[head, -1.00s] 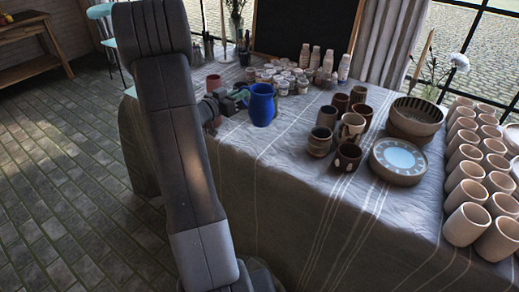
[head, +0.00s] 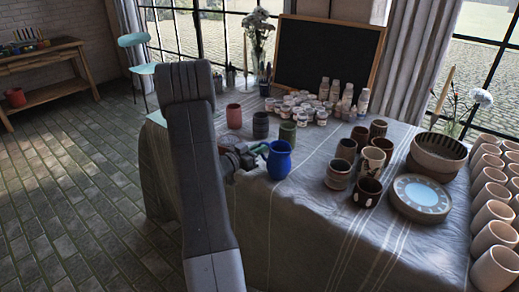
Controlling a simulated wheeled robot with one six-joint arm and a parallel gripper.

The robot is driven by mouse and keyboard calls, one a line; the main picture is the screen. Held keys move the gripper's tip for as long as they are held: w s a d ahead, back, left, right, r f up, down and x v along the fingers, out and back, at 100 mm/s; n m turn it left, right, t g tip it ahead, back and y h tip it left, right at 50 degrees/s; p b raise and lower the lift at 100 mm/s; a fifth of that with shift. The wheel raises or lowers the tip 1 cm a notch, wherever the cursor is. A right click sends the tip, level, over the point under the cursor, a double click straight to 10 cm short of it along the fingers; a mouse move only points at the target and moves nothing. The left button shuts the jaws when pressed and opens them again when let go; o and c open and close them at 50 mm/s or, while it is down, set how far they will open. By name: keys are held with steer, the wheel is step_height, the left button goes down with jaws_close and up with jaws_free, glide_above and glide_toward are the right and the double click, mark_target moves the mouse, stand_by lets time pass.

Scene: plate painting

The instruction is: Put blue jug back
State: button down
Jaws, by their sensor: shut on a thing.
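The blue jug (head: 279,160) is upright near the left front part of the cloth-covered table (head: 310,215). Its handle side faces left, toward my gripper (head: 257,154). My gripper reaches in from the left past my arm and is shut on the jug at its handle. The fingertips are small and partly hidden, so the exact grip is unclear. I cannot tell whether the jug's base touches the cloth.
A red cup (head: 234,117), a dark cup (head: 260,125) and a green cup (head: 288,133) stand behind the jug. Several brown cups (head: 338,175) and a plate (head: 420,197) are to the right. Paint pots (head: 300,106) and a chalkboard (head: 328,56) are farther back.

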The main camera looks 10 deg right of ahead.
steer(key=c, duration=1.5)
jaws_free()
steer(key=v, duration=1.2)
steer(key=shift+r, duration=0.1)
